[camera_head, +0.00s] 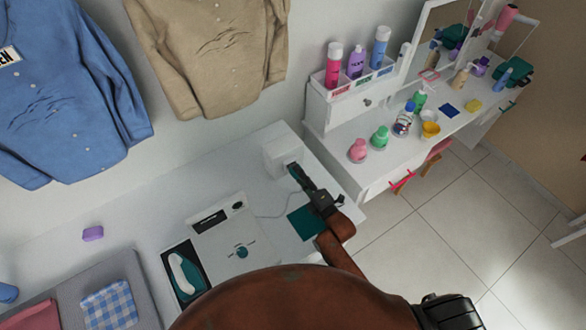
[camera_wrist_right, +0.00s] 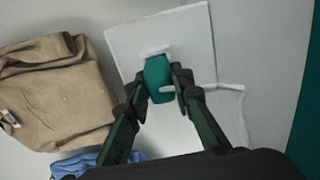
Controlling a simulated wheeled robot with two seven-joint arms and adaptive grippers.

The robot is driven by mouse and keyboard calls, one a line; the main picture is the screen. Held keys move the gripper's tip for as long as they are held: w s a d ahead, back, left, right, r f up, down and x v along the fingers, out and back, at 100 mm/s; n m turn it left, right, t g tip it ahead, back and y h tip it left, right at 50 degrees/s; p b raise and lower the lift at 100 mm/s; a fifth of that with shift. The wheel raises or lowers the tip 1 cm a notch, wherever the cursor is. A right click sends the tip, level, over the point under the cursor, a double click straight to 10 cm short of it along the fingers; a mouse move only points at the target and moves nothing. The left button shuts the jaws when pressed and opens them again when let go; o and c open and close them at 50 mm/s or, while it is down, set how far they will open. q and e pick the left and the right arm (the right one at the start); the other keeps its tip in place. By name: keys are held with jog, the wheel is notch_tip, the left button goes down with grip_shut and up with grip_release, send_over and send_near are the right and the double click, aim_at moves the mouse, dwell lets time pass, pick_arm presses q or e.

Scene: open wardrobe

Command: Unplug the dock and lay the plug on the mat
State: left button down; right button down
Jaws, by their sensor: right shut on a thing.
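My right gripper (camera_head: 299,180) is shut on a teal plug at the front of a white socket box (camera_head: 279,154), at the back of the white table. In the right wrist view the teal plug (camera_wrist_right: 158,78) sits between the fingertips (camera_wrist_right: 160,88), in front of the box's white face (camera_wrist_right: 120,45). I cannot tell whether it is seated in the socket. A thin white cord (camera_head: 268,216) runs from near the plug towards the dock (camera_head: 222,226), a white panel with a teal button. The teal mat (camera_head: 303,223) lies bare below the gripper. My left gripper is not in view.
A dark tray with a teal and white device (camera_head: 184,272) stands left of the dock. A purple block (camera_head: 93,233) and a grey pad with folded cloths (camera_head: 108,303) are further left. Shirts (camera_head: 70,85) hang behind. A vanity (camera_head: 375,150) with bottles stands at right.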

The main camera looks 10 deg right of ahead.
jog(key=shift+s+d+p, duration=0.2)
jog(key=shift+s+p, duration=0.1)
jog(key=shift+s, duration=0.25)
dwell(0.4)
jog(key=shift+p+v, duration=0.8)
jog(key=shift+v, duration=1.15)
